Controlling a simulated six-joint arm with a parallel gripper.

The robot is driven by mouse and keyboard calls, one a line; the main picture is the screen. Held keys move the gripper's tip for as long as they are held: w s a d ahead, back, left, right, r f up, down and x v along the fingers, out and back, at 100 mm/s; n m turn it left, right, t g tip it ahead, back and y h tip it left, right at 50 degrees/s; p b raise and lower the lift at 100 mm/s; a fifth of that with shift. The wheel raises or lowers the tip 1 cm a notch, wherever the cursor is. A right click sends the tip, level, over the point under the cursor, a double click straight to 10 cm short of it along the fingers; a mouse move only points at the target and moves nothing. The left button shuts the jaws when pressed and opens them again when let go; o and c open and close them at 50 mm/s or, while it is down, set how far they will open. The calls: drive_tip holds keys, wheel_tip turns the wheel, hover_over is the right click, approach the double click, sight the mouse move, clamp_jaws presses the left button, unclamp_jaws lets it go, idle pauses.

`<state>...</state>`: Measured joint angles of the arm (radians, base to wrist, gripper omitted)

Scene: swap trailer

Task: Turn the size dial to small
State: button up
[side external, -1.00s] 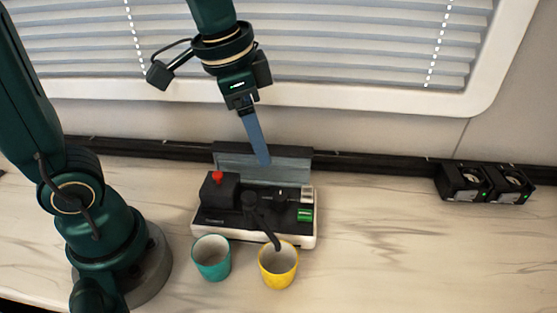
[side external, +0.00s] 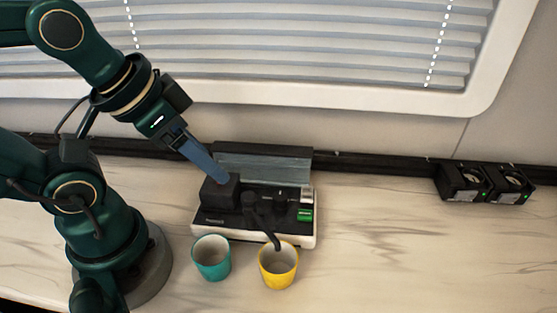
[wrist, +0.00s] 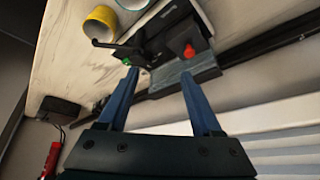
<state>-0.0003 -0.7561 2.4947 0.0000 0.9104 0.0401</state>
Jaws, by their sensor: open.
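The machine (side external: 262,229) is a low black and white unit with an open grey lid (side external: 262,165) and a dark spout arm. A small dark knob (side external: 281,194) sits on its top panel, left of a green-lit part (side external: 305,214); I cannot read its setting or be sure it is the size dial. A red knob (wrist: 188,50) on the black block at the machine's left shows in the wrist view but is hidden in the side view. My gripper (side external: 222,180) has its blue fingertips over that block. In the wrist view its fingers (wrist: 160,74) are apart and hold nothing.
A teal cup (side external: 212,272) and a yellow cup (side external: 279,280) stand in front of the machine; the spout reaches over the yellow one. Black units with round tops (side external: 485,184) stand at the far right. A window blind (side external: 290,40) is behind.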

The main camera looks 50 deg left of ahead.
drive_tip(key=shift+w+d+r+m+g, duration=0.1)
drive_tip(key=shift+r+m+g, duration=0.2)
drive_tip(key=shift+m, duration=0.5)
drive_tip(key=shift+d+r+m+g, duration=0.15)
drive_tip(key=shift+r+m, duration=0.25)
drive_tip(key=shift+m, duration=0.4)
drive_tip(key=n, duration=0.1)
drive_tip(key=f+n, duration=0.1)
drive_tip(key=n+t, duration=0.1)
drive_tip(key=shift+a+f+n, duration=0.25)
drive_tip(key=shift+n, duration=0.05)
